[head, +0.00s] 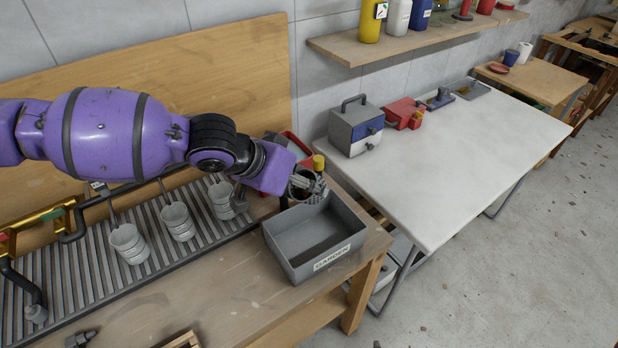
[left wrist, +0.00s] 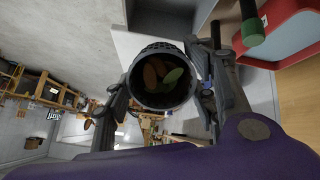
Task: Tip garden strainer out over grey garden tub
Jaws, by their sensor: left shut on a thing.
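My left gripper (head: 303,184) is shut on the garden strainer, a dark round mesh cup, over the back edge of the grey garden tub. In the left wrist view the strainer (left wrist: 164,100) sits between the two fingers with its mouth facing the camera. Brown and green leaf-like pieces (left wrist: 160,74) lie inside it. In the head view the fingers partly hide the strainer, so its exact tilt is hard to tell. The grey tub (head: 318,262), labelled GARDEN, stands on the wooden bench; its visible floor is bare. My right gripper is not in view.
A yellow-capped bottle (head: 319,164) stands close behind the gripper, near a red container (head: 296,146). A white table (head: 450,150) with a grey toolbox (head: 354,128) stands to the right.

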